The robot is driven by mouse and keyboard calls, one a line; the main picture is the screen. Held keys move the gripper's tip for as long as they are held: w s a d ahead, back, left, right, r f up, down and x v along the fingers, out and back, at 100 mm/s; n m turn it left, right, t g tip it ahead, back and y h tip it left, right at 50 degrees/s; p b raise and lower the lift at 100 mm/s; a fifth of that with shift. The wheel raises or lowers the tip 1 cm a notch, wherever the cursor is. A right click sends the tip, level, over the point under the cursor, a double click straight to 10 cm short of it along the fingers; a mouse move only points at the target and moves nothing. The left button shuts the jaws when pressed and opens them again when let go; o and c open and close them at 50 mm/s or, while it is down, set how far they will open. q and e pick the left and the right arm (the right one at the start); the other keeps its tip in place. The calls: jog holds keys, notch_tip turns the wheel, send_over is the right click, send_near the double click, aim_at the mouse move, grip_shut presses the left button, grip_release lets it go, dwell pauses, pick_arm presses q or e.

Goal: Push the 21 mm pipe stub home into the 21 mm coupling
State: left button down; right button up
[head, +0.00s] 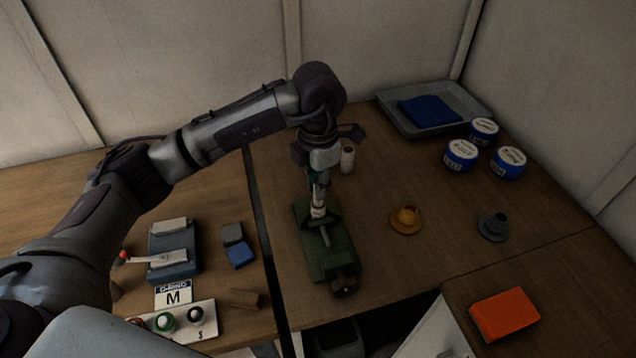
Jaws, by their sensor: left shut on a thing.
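My left gripper (318,192) comes in from the left and points down over the green vise-like fixture (336,250) in the middle of the table. It is shut on a small, light-coloured piece (318,211), which I take to be the 21 mm pipe stub; its lower end is at the fixture's far part. The fingers hide most of it. I cannot make out the 21 mm coupling separately, nor whether the stub is inside it. My right gripper is not in view.
A pale cylinder (347,159) stands just behind the gripper. An orange flanged part (406,219) and a grey one (493,227) stand to the right. Blue-white tubs (461,155) and a grey tray (467,98) are at the back right. An orange block (504,314) lies front right.

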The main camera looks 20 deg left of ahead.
pick_arm(q)
jog(key=shift+f, duration=0.65)
jog(key=shift+f, duration=0.1)
jog(key=shift+f, duration=0.15)
jog(key=c, duration=1)
grip_release()
jog(key=shift+c, duration=0.2)
